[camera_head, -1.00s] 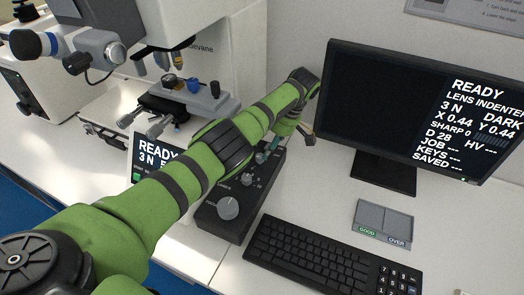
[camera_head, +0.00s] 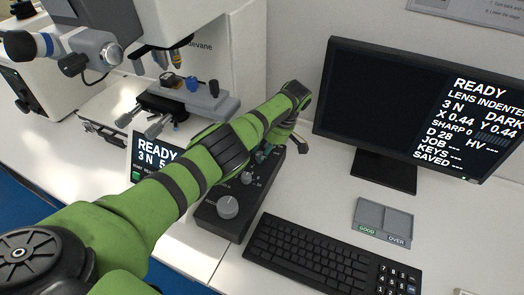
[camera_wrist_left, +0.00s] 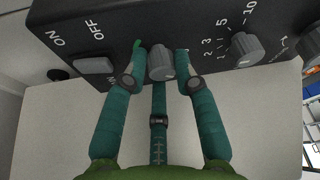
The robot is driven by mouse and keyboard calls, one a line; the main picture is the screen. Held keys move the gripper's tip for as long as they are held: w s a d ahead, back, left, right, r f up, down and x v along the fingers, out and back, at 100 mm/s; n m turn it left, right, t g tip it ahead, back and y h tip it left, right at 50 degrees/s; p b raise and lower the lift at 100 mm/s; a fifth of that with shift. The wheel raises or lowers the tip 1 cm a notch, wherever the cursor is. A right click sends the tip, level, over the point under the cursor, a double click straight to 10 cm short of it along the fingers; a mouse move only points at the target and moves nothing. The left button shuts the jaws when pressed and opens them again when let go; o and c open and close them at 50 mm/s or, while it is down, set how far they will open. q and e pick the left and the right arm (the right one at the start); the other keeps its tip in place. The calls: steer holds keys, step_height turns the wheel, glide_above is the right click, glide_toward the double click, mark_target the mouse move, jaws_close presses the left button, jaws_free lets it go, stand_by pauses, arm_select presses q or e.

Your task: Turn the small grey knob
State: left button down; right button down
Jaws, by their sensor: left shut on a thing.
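The small grey knob (camera_wrist_left: 160,62) sits on the front of a dark control box, between an ON/OFF switch and a numbered dial, in the left wrist view. My left gripper (camera_wrist_left: 158,68) has its two teal fingers on either side of this knob and is shut on it. In the head view the left gripper (camera_head: 266,153) is at the far end of the dark control box (camera_head: 222,224), mostly behind my green forearm. The held knob cannot be made out there. My right gripper is not in view.
A larger grey knob (camera_head: 228,207) and a smaller one (camera_head: 246,178) stand on the box. A keyboard (camera_head: 315,255) lies to the right, with a monitor (camera_head: 400,110) behind. The hardness tester (camera_head: 190,95) stands behind my arm. White table is clear around the small GOOD/OVER panel (camera_head: 383,220).

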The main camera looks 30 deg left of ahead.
arm_select(q)
steer(key=shift+s+a+p, duration=0.1)
steer(key=shift+s+p, duration=0.1)
steer(key=shift+p, duration=0.25)
steer(key=m+t+p, duration=0.1)
steer(key=m+p, duration=0.1)
steer(key=p, duration=0.2)
steer(key=m+t+p, duration=0.1)
steer(key=m+p, duration=0.2)
steer(key=p, duration=0.1)
steer(key=m+t+p, duration=0.1)
steer(key=m+p, duration=0.2)
steer(key=p, duration=0.1)
steer(key=shift+s+r, duration=0.15)
steer(key=shift+s, duration=0.2)
steer(key=shift+a+m+p, duration=0.1)
steer(key=shift+m+p, duration=0.2)
steer(key=shift+m, duration=0.2)
steer(key=m+t+p, duration=0.1)
steer(key=m, duration=0.1)
steer(key=shift+m, duration=0.4)
steer(key=m, duration=0.1)
steer(key=m+t+h, duration=0.1)
steer(key=m, duration=0.1)
steer(key=shift+s+a+m, duration=0.1)
steer(key=shift+a+m, duration=0.05)
steer(key=shift+m, duration=0.15)
steer(key=shift+m+t, duration=0.4)
steer(key=shift+m, duration=0.2)
